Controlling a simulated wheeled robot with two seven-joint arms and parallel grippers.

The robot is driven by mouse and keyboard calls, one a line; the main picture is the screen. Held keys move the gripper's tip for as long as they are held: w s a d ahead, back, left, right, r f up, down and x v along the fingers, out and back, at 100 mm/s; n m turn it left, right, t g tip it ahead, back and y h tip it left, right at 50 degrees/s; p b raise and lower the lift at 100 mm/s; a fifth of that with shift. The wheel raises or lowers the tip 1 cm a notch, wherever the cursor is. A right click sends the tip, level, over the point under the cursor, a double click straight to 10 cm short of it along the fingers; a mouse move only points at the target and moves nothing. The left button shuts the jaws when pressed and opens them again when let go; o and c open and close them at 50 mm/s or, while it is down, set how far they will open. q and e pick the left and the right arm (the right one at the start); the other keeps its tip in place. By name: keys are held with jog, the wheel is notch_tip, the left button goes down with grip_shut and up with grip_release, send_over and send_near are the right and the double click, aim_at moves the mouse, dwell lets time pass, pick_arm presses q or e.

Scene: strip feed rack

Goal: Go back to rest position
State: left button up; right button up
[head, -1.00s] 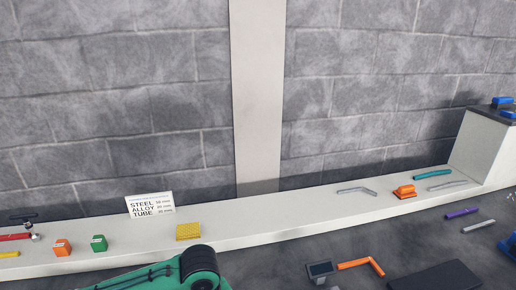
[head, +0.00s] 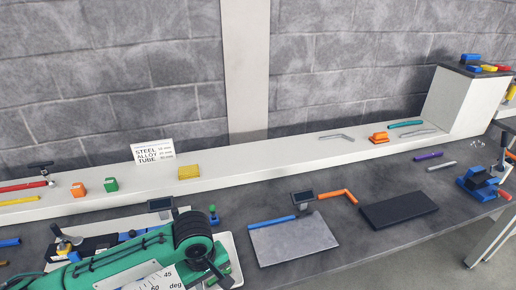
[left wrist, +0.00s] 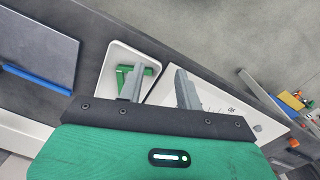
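My left gripper (left wrist: 160,68) shows in the left wrist view with its two grey fingers apart and nothing between them. It is above the table. Beyond its fingers are a white tray (left wrist: 148,55) with a green item (left wrist: 125,76) in it and a white board (left wrist: 222,99). In the head view a green, cabled body that looks like my left arm (head: 130,262) crosses the lower left; the gripper's fingers cannot be made out there. My right gripper is not in view.
A grey plate (head: 292,243) with a blue tube (head: 271,222) at its edge, an orange bent tube (head: 350,196) and a black mat (head: 398,211) lie on the dark table. A white ledge (head: 260,171) behind holds small blocks and a sign (head: 153,152).

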pick_arm(q)
jog(key=s+d+f+m+t+h, duration=0.1)
jog(key=s+d+f+m+h, duration=0.15)
jog(key=s+d+m, duration=0.2)
jog(key=s+a+f+m+t+y, duration=0.25)
jog(key=s+a+f+m, duration=0.2)
jog(key=s+a, duration=0.85)
notch_tip(320, 180, down, 32)
jog(key=a+g, duration=0.2)
jog(key=s+a+f, duration=0.2)
jog(key=s+f, duration=0.7)
jog(key=s+a+f, duration=0.2)
jog(key=s+f, duration=0.7)
jog(key=f, duration=0.1)
jog(key=shift+s+f+g, duration=0.2)
jog(key=shift+g, duration=0.15)
